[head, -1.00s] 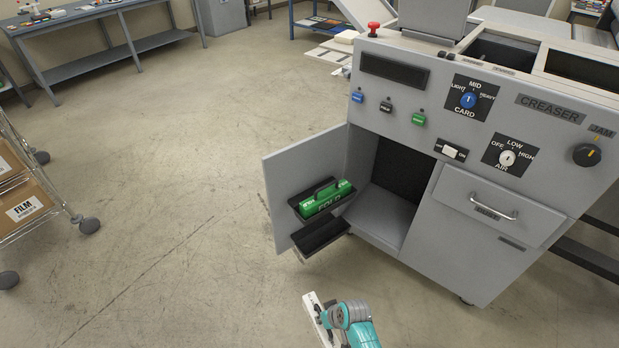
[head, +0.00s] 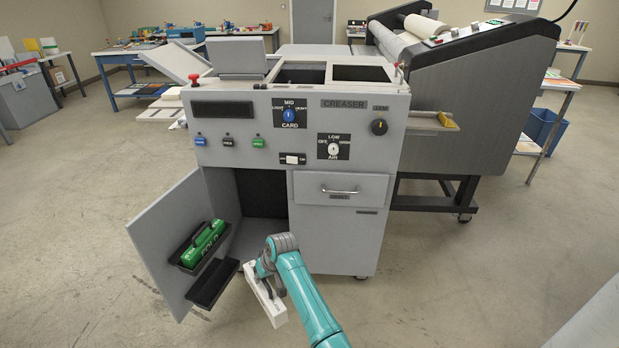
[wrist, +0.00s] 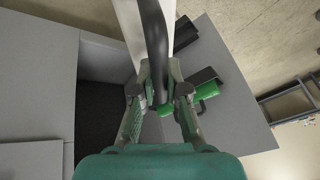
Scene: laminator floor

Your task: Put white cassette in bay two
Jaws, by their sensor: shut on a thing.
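My gripper (head: 264,277) is shut on the dark handle of the white cassette (head: 270,308), which hangs tilted in front of the creaser's open cabinet. In the wrist view the fingers (wrist: 160,98) close around the black handle (wrist: 155,45), with the white cassette body (wrist: 128,22) beyond. The cabinet's open door (head: 160,235) carries two black trays. The upper tray (head: 180,265) holds a green cassette (head: 204,243). The lower tray (head: 203,301) looks empty and is left of the held cassette, apart from it. I cannot read any bay number.
The grey creaser (head: 240,160) stands ahead, with a dark cabinet opening (head: 262,190) and a drawer (head: 340,189). A large roller machine (head: 480,110) stands at right. Workbenches (head: 150,55) are behind. The floor at left (head: 70,200) is clear.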

